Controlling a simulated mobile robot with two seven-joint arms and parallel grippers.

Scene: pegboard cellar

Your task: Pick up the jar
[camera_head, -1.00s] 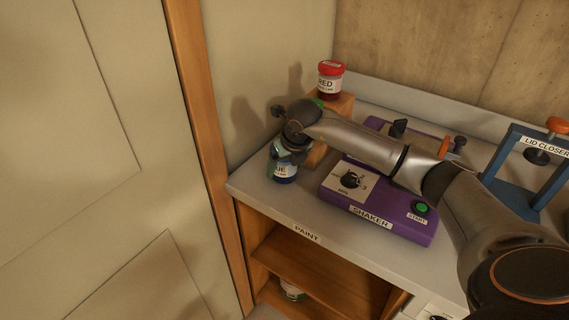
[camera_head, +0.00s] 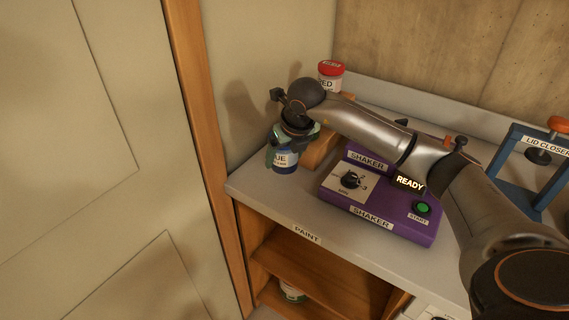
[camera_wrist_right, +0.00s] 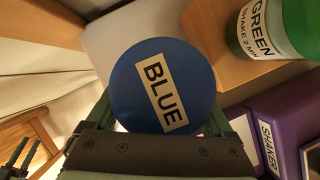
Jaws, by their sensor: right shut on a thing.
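The jar, with a blue lid lettered BLUE (camera_wrist_right: 150,85), fills the middle of the right wrist view. In the head view the blue jar (camera_head: 284,162) is at the left end of the counter, upright below my right gripper (camera_head: 287,138). My right gripper is shut on the jar, a finger on each side of it. The gripper and forearm hide the jar's upper part in the head view. Whether its base is clear of the counter is hard to tell. My left gripper is not in view.
A red-lidded jar (camera_head: 331,72) stands on a wooden block behind. A green jar (camera_wrist_right: 268,28) shows in the wrist view. The purple shaker (camera_head: 405,221), with a lit READY sign, is right of the blue jar. A blue lid closer (camera_head: 497,178) stands farther right. A wall is at left.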

